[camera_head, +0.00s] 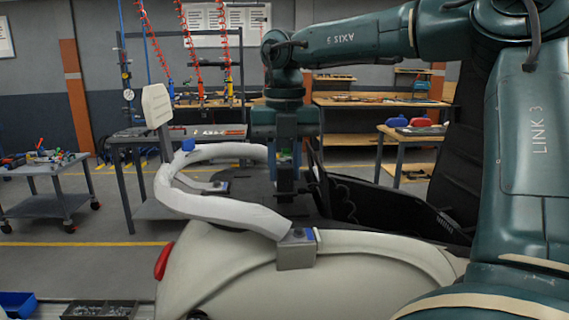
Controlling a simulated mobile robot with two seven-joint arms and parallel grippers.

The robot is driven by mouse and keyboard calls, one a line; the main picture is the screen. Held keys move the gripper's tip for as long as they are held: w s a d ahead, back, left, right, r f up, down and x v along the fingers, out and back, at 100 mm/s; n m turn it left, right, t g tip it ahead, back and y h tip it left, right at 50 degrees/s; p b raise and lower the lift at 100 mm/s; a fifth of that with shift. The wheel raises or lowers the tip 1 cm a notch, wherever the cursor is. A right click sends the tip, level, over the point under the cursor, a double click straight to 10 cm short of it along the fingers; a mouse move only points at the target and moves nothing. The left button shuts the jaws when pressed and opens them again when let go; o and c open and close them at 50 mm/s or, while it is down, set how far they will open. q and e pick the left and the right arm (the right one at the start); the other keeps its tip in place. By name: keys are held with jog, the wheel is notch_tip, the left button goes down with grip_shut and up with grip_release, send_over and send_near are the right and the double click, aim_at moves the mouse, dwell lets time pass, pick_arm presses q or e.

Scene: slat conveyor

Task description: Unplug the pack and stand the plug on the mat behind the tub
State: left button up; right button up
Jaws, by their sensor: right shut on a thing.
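My right gripper (286,193) points straight down over the rear of a cream scooter body (330,280). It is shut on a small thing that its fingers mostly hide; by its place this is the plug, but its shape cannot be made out. A dark grey mat-like surface (240,182) lies around and left of the fingers, inside the white rail. The black tub (345,203) is just right of the gripper, its inside mostly out of sight. The pack and its socket cannot be made out. My left gripper is not in view.
A white curved rail (215,208) with grey end brackets (296,249) loops around the left of the mat. A cream backrest pad (157,105) rises behind it. The raised black seat (462,150) stands right of the tub. Workbenches (370,103) and a tool cart (48,190) are farther back.

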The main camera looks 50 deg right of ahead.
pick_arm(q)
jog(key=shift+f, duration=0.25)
pick_arm(e)
jog(key=shift+f, duration=0.4)
jog(key=o, duration=1.1)
jog(key=shift+c, duration=0.2)
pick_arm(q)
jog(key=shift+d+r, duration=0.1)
pick_arm(e)
notch_tip(320, 180, up, 3)
pick_arm(q)
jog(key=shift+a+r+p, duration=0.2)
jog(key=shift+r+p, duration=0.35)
jog(key=shift+p, duration=0.05)
pick_arm(e)
notch_tip(320, 180, up, 10)
jog(key=shift+r, duration=0.15)
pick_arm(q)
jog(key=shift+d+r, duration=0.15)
